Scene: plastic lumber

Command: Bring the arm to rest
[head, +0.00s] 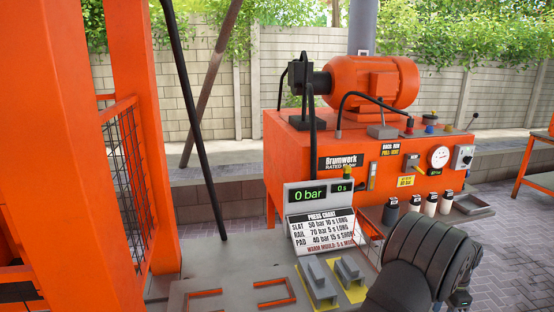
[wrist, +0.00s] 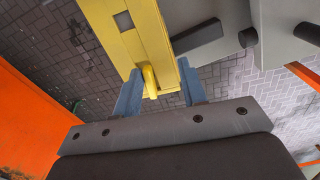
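My arm's dark rounded wrist section (head: 425,262) shows at the lower right of the head view, in front of the power unit; the fingertips are hidden there. In the wrist view my gripper (wrist: 160,82) has two blue fingers standing well apart. A yellow bar-like part (wrist: 146,38) with a square recess and a rounded yellow peg (wrist: 150,80) shows in line with the gap. I cannot tell how far it is from the fingers, and no clear grip on it shows.
The orange power unit (head: 290,140) carries an orange motor (head: 375,82). A display (head: 308,194) reads 0 bar and 0 s, above a press chart (head: 320,228). Grey blocks (head: 318,280) stand on the bench. An orange frame (head: 60,130) fills the left. Paving lies open at right.

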